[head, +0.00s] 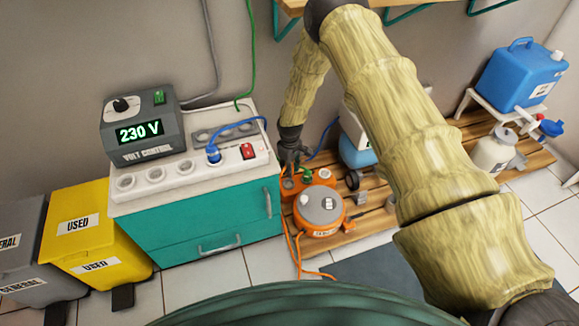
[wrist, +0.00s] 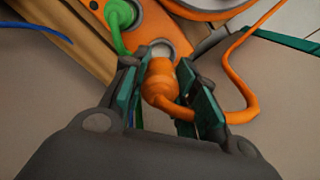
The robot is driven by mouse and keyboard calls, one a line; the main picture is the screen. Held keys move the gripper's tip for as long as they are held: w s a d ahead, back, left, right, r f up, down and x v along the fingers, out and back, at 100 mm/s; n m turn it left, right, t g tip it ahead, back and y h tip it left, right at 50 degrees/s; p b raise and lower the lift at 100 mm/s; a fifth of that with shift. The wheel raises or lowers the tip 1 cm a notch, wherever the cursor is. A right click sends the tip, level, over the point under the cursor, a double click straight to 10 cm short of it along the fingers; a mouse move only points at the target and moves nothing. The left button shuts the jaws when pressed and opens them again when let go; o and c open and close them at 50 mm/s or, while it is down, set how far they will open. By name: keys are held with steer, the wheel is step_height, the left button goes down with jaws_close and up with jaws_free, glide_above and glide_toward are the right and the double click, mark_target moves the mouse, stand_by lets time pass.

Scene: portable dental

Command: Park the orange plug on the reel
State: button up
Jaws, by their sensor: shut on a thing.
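The orange plug (wrist: 160,85) is between the two fingers of my gripper (wrist: 160,75) in the wrist view, with its orange cable curving off to the right. The plug's front end is right at a pale round socket (wrist: 161,48) on the orange panel (wrist: 152,22) of the reel; I cannot tell whether it is in the socket or just in front of it. In the head view the orange reel (head: 319,208) with its grey top stands on the wooden pallet. My gripper (head: 291,167) reaches down at its back left, and the plug is hard to make out there.
A green plug (wrist: 118,14) sits in a neighbouring socket of the panel. The teal cabinet (head: 205,225) with a white power strip and blue plug (head: 213,155) stands close on the left. A blue container (head: 357,152) stands behind the reel. The orange cable trails onto the floor.

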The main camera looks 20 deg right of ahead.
mark_target(289, 185)
steer(key=shift+a+f+b, duration=0.2)
steer(key=shift+f+b, duration=0.25)
steer(key=shift+f, duration=0.1)
steer(key=shift+a+f+b, duration=0.15)
steer(key=shift+f+b, duration=0.25)
steer(key=shift+f, duration=0.15)
steer(key=shift+d+f+b, duration=0.1)
steer(key=shift+f+b, duration=1.35)
steer(key=shift+f, duration=0.4)
steer(key=shift+f+b, duration=0.85)
steer(key=shift+f, duration=0.6)
stand_by(0.4)
steer(key=o, duration=1.1)
steer(key=shift+f, duration=0.35)
steer(key=shift+w+r, duration=0.1)
steer(key=shift+r, duration=0.05)
steer(key=shift+r, duration=0.15)
